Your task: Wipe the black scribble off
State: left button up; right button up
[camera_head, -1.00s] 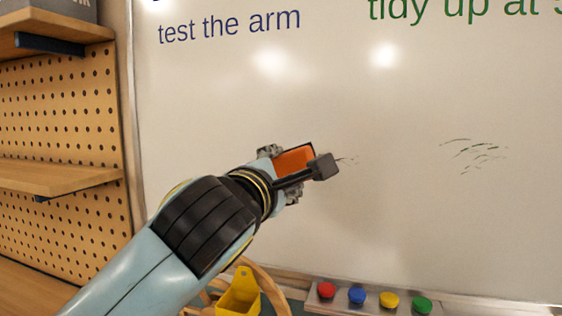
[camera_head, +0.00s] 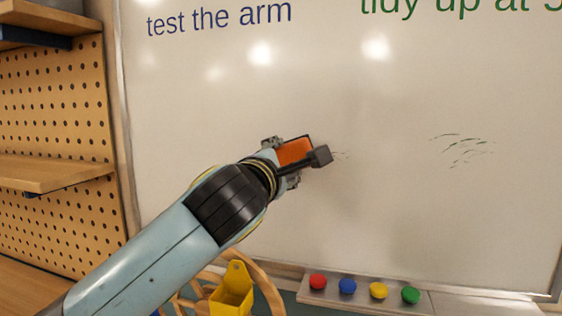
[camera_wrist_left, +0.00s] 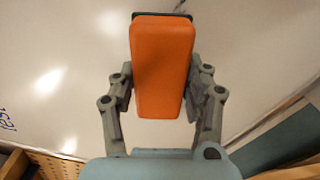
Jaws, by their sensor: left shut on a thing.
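My left gripper (camera_head: 284,161) is shut on an orange eraser (camera_head: 295,151) with a dark edge, held at the whiteboard (camera_head: 230,110). In the left wrist view the eraser (camera_wrist_left: 163,65) sits between both fingers (camera_wrist_left: 160,90). The head view does not show clearly whether its dark side touches the board. Another patch of broken dark, greenish strokes (camera_head: 466,149) lies further right. Anything behind the eraser is hidden. My right gripper is out of view.
Blue writing (camera_head: 219,18) and green writing (camera_head: 450,8) are above. Red, blue, yellow and green magnets line the ledge (camera_head: 450,303) below. A yellow holder (camera_head: 232,292) is below my arm. Pegboard shelves (camera_head: 50,172) stand left. Bare board surrounds the eraser.

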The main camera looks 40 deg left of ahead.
pick_arm(q)
jog(key=shift+w+a, duration=0.1)
jog(key=shift+w, duration=0.15)
jog(key=shift+w+a, duration=0.35)
jog(key=shift+w, duration=0.25)
dwell(0.3)
